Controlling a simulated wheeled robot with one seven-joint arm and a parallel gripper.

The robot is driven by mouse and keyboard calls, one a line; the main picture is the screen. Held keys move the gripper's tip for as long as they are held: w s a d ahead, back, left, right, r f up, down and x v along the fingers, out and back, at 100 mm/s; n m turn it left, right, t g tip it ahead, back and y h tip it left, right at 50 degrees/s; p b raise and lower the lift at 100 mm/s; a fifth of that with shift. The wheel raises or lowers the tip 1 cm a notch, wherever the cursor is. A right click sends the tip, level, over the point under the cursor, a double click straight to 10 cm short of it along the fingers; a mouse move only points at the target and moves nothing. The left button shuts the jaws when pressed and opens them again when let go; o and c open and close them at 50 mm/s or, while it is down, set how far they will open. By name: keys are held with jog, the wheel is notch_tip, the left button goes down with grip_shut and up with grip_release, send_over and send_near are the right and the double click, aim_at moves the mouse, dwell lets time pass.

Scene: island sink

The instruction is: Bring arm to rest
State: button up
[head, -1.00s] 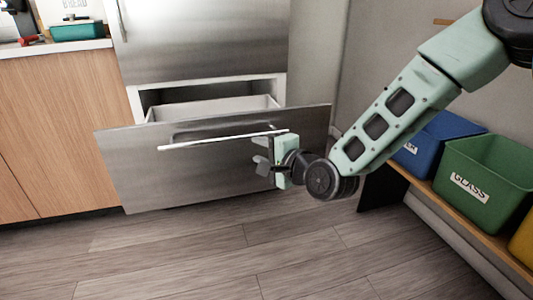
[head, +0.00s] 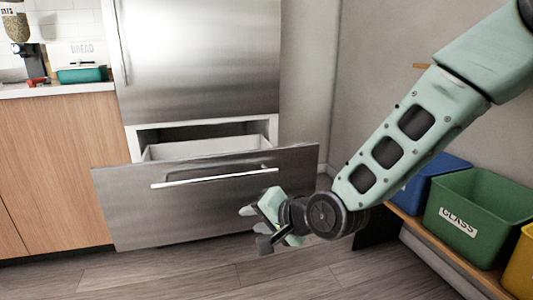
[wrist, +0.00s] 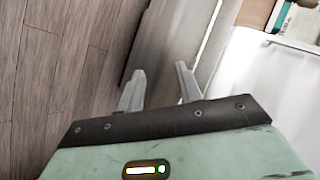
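My gripper (head: 254,224) is in front of the lower right part of the pulled-out steel drawer (head: 125,205) in the head view. It is apart from the drawer's bar handle (head: 215,177), below and to the right of it. In the wrist view my gripper (wrist: 160,80) shows two fingers spread apart, with nothing between them. The drawer stands open under the steel fridge door (head: 200,60), with its white inner box showing.
A green bin marked GLASS (head: 475,215), a blue bin (head: 428,185) and a yellow bin (head: 522,265) stand on a low shelf at the right. A wooden cabinet (head: 60,175) is at the left. The floor (head: 180,275) in front is clear.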

jog(key=s+d+r+n+g+h, duration=0.1)
jog(key=s+d+n+g+h, duration=0.4)
jog(key=s+d, duration=0.6)
jog(key=s+d+n+g+h, duration=0.3)
jog(key=s+d+n, duration=0.35)
jog(key=s, duration=0.95)
notch_tip(320, 180, up, 33)
jog(key=p, duration=3.2)
jog(key=shift+w+a+n+p, duration=0.3)
jog(key=shift+a+n+p, duration=0.05)
jog(key=shift+p, duration=0.05)
